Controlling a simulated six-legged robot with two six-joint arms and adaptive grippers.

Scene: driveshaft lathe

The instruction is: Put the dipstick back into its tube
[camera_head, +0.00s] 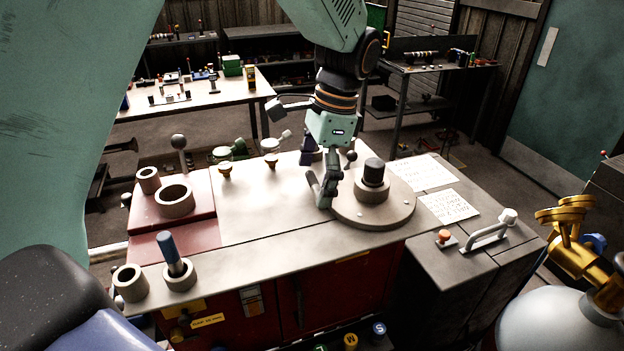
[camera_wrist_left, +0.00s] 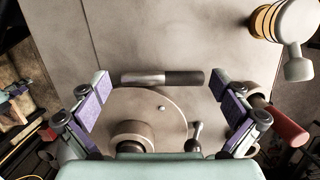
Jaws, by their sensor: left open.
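No part is plainly marked as the dipstick or its tube. My left gripper (camera_head: 322,197) is open above the bench top, just left of a round plate (camera_head: 400,212) with a black-capped post (camera_head: 374,172). In the left wrist view, a silver-and-dark cylinder (camera_wrist_left: 162,78) shows between the spread fingers (camera_wrist_left: 165,105), with clear gaps on both sides. I cannot tell its height. A blue-handled rod (camera_head: 168,248) stands upright in a collar at the front left. My right gripper is out of view.
A ball-headed lever (camera_head: 350,157) rises behind the plate. A grey handle (camera_head: 488,234) and an orange button (camera_head: 444,237) are at the right. The bench top's middle (camera_head: 260,205) is clear.

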